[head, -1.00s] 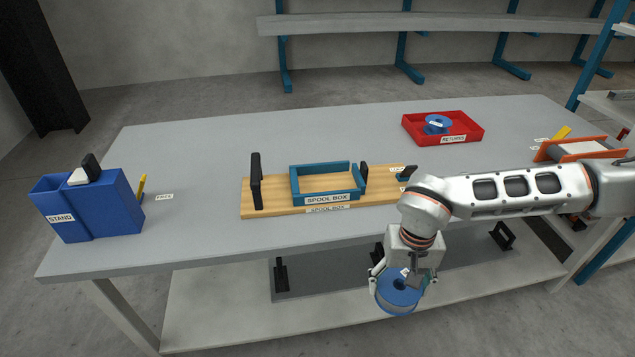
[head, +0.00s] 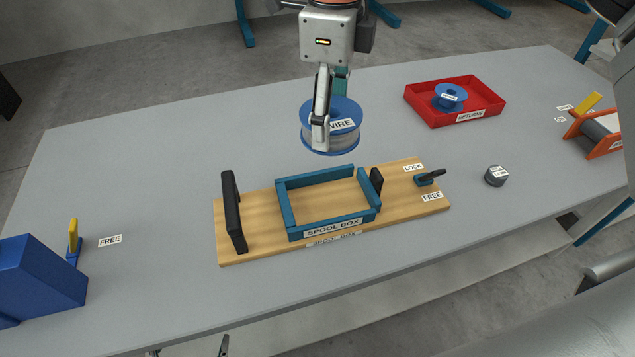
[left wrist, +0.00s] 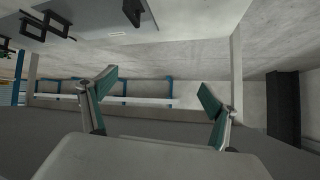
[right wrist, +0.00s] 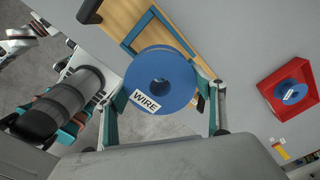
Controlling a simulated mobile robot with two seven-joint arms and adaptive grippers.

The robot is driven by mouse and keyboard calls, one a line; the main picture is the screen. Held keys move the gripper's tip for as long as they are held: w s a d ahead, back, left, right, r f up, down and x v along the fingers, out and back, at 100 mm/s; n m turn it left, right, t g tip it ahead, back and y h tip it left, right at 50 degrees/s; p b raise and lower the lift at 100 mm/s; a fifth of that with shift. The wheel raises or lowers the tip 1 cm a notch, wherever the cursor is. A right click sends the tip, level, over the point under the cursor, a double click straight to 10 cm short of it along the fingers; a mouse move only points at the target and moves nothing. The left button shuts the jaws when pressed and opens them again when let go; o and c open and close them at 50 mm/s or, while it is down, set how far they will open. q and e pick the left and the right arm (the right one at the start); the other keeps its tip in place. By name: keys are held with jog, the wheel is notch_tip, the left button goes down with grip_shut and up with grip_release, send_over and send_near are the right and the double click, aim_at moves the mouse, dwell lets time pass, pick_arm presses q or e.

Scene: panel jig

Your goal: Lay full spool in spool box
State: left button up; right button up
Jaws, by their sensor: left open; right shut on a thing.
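The full spool (head: 345,142), blue-flanged with grey winding and a WIRE label, is held above the table behind the spool box in the head view. My right gripper (head: 328,118) is shut on it, one finger showing in front of the spool. The right wrist view shows the spool (right wrist: 160,72) between both fingers. The spool box (head: 335,228) is a blue open frame on a wooden board (head: 262,240); its inside looks empty. My left gripper (left wrist: 158,82) is open and empty in the left wrist view.
A black upright (head: 234,212) and a smaller black block (head: 376,181) flank the box. A black lever (head: 430,177) stands between LOCK and FREE labels. A red returns tray (head: 478,112) holds another blue spool (head: 449,97). A dark cylinder (head: 496,176) stands right of the board.

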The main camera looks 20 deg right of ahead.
jog(key=shift+m, duration=0.3)
notch_tip(320, 180, down, 14)
jog(key=shift+a+f+b, duration=0.1)
jog(key=shift+a+b, duration=0.05)
jog(key=shift+b, duration=0.6)
jog(key=shift+f, duration=0.7)
notch_tip(320, 180, down, 4)
jog(key=shift+w+r, duration=0.1)
jog(key=shift+r, duration=0.1)
pick_arm(q)
jog(key=shift+w+a+f, duration=0.25)
jog(key=shift+w+f, duration=0.1)
jog(key=shift+f, duration=0.25)
pick_arm(e)
jog(key=shift+r, duration=0.1)
